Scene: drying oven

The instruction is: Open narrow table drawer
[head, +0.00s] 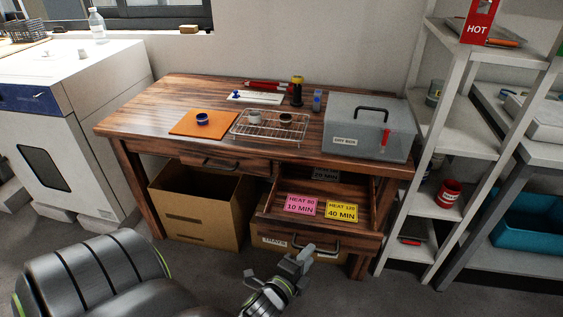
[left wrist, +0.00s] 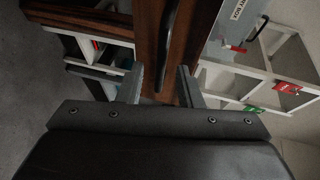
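The wooden table (head: 140,112) has two drawers side by side. The right drawer (head: 372,205) is pulled out and shows a pink card (head: 300,204) and a yellow card (head: 341,210) inside. Its dark bar handle (head: 316,247) is on the front. The left drawer (head: 235,168) is closed. My left gripper (head: 300,262) is just in front of and below the open drawer's front, near the handle's left end. In the left wrist view, its two fingers (left wrist: 160,78) are apart, with a dark handle (left wrist: 169,40) ahead of the gap. Contact with it is not clear. My right gripper is out of view.
A cardboard box (head: 203,215) stands under the table's left side; another, labelled TRAYS (head: 271,241), is under the open drawer. A white shelf (head: 440,205) stands close on the right. A grey box (head: 366,120) and wire rack (head: 270,127) sit on top.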

